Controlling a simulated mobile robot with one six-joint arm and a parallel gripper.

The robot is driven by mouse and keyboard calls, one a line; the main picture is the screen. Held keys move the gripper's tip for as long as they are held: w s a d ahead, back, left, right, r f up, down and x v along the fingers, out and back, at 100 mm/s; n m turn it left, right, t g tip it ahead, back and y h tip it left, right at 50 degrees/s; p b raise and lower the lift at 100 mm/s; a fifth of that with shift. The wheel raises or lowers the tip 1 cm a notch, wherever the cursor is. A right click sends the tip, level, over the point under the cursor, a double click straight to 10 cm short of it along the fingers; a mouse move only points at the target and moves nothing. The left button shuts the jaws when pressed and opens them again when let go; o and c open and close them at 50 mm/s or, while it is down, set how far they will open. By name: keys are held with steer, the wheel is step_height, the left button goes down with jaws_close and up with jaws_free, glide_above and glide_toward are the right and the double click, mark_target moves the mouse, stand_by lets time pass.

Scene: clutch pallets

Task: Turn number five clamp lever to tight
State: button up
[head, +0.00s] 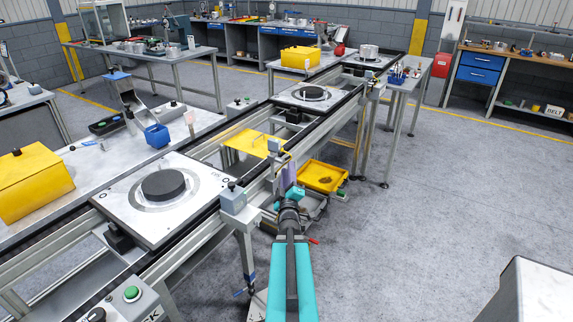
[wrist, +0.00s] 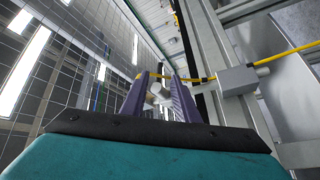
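The front pallet (head: 120,205) is a white plate on the conveyor with a dark round disc (head: 164,184) in a pale ring. A small mark near its right corner is too small to read surely. I cannot surely pick out the number five clamp lever. My gripper (head: 291,178) is at the conveyor's right side, right of the pallet, below and beside a small grey box (head: 275,146). In the wrist view its purple fingers (wrist: 162,80) stand apart. Grey cylindrical parts (wrist: 158,93) show between them; I cannot tell whether the fingers touch these.
A grey box (wrist: 238,80) with yellow cable-like pieces is close right of my fingers in the wrist view. A grey block with a black knob (head: 233,199) sits at the pallet's corner. A yellow tray (head: 322,178) lies beyond my gripper. The floor (head: 430,215) at right is mostly clear.

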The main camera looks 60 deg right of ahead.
mark_target(288, 158)
steer(key=shift+w+d+b, duration=0.3)
steer(key=shift+d+b, duration=0.15)
steer(key=shift+b, duration=2)
steer(key=b, duration=0.5)
steer(key=shift+w+d+r, duration=0.1)
steer(key=shift+w+d, duration=0.05)
steer(key=shift+d, duration=0.1)
steer(key=shift+b+x, duration=1.05)
steer(key=shift+x, duration=1.8)
steer(key=shift+r, duration=0.15)
